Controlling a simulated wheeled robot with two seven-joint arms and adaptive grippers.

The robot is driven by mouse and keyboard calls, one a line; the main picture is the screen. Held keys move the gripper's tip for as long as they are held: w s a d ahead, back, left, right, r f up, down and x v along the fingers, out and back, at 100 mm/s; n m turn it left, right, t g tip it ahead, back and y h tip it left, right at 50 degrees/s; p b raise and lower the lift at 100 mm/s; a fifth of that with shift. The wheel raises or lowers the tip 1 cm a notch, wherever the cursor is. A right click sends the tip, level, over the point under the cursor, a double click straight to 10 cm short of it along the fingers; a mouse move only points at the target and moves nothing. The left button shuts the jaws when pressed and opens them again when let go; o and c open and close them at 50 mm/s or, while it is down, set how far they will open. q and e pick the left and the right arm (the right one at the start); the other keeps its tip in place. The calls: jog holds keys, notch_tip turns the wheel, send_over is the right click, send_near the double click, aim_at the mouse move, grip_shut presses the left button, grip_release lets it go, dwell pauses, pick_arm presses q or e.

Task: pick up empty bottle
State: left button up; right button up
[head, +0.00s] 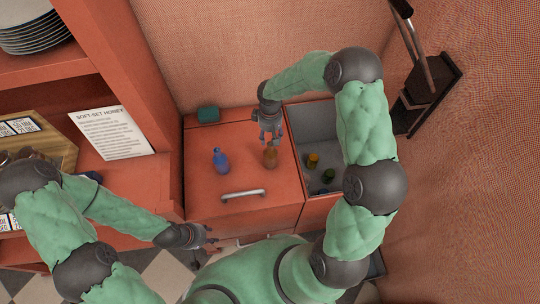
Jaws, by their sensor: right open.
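A small brown bottle (270,157) stands upright on the orange-red cabinet top (237,180). A blue bottle (221,161) stands to its left on the same top. I cannot tell from here whether either is empty. My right gripper (268,139) is open and empty, with its fingers just behind and above the brown bottle; I cannot tell whether they touch it. My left gripper (207,237) is low at the front left of the cabinet, away from both bottles; its fingers are too small to read.
A grey bin (312,118) right of the cabinet top holds a yellow-orange item (313,160) and a dark green item (328,175). A teal box (208,114) sits at the back left corner. A metal handle (243,194) lies near the front. Shelving with a sign (112,132) stands left.

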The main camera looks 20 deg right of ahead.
aim_at(270, 144)
jog(key=shift+s+a+f, duration=0.1)
jog(key=shift+s+f, duration=0.1)
jog(key=shift+f, duration=1.2)
jog(key=shift+s+f, duration=0.15)
jog(key=shift+f, duration=1.25)
grip_shut()
